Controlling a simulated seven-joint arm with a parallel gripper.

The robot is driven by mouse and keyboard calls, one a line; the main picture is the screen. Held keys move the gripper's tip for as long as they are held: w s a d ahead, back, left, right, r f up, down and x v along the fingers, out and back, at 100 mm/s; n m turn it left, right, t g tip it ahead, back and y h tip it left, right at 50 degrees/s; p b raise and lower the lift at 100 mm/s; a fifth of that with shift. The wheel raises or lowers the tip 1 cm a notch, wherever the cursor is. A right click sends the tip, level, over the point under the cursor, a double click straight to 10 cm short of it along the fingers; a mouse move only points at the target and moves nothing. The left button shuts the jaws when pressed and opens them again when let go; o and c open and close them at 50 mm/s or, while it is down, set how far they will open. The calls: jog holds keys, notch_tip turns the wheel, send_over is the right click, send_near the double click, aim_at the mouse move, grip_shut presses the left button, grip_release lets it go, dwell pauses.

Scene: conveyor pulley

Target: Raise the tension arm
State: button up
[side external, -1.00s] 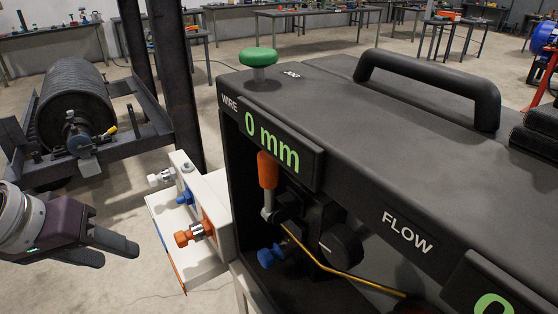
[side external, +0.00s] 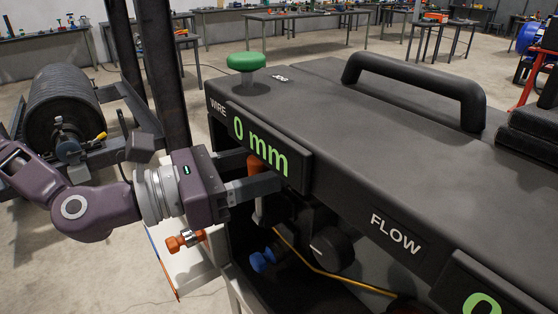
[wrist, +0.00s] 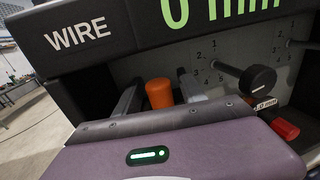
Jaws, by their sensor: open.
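The tension arm is the lever with an orange handle (side external: 256,165) in the open side of the black wire feeder (side external: 330,110), below the "0 mm" display. It stands roughly upright, and a metal shank shows below the handle. In the wrist view, the orange handle (wrist: 159,94) lies between the two fingers, with a gap on each side. My gripper (side external: 262,170) is open, its fingers reaching into the feeder on either side of the handle. A finger hides part of the lever in the side view.
The display panel (side external: 262,142) overhangs the fingers closely. A blue knob (side external: 262,260), a black knob (side external: 333,250) and a golden wire (side external: 300,250) are below. Orange-tipped connectors (side external: 185,241) stick out under my wrist. A green knob (side external: 247,62) tops the case.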

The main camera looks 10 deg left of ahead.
jog(key=shift+w+d, duration=0.25)
jog(key=shift+d, duration=0.15)
jog(key=shift+c, duration=0.2)
grip_shut()
dwell(1.0)
